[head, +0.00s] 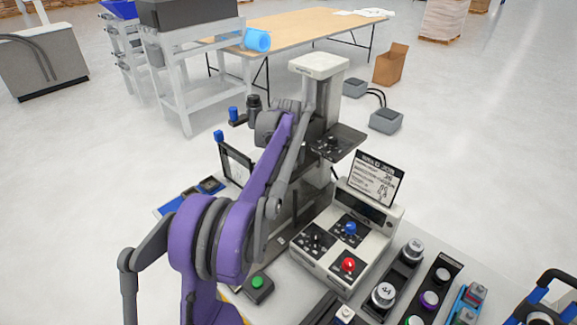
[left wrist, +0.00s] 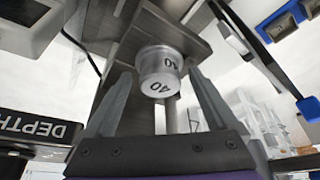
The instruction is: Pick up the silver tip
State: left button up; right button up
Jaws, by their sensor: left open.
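The silver tip (left wrist: 161,70) is a short metal cylinder marked 40. In the left wrist view it sits under the metal machine (left wrist: 130,30), between the fingers of my left gripper (left wrist: 160,78). The gripper is open, with a finger on each side of the tip and visible gaps between. In the head view my purple left arm reaches to the grey press-like machine (head: 319,67); its fingers and this tip are hidden or too small to make out there. My right gripper is not in view.
A control box (head: 345,235) with red, blue and black knobs stands right of the arm, with a sign (head: 376,178) behind it. A rack (head: 405,265) holds other round tips, one marked 44. A green button box (head: 258,287) sits at the front.

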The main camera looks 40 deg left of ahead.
pick_arm(q)
jog(key=shift+s, duration=0.1)
jog(key=shift+c, duration=0.7)
grip_shut()
jog(key=shift+r, duration=0.1)
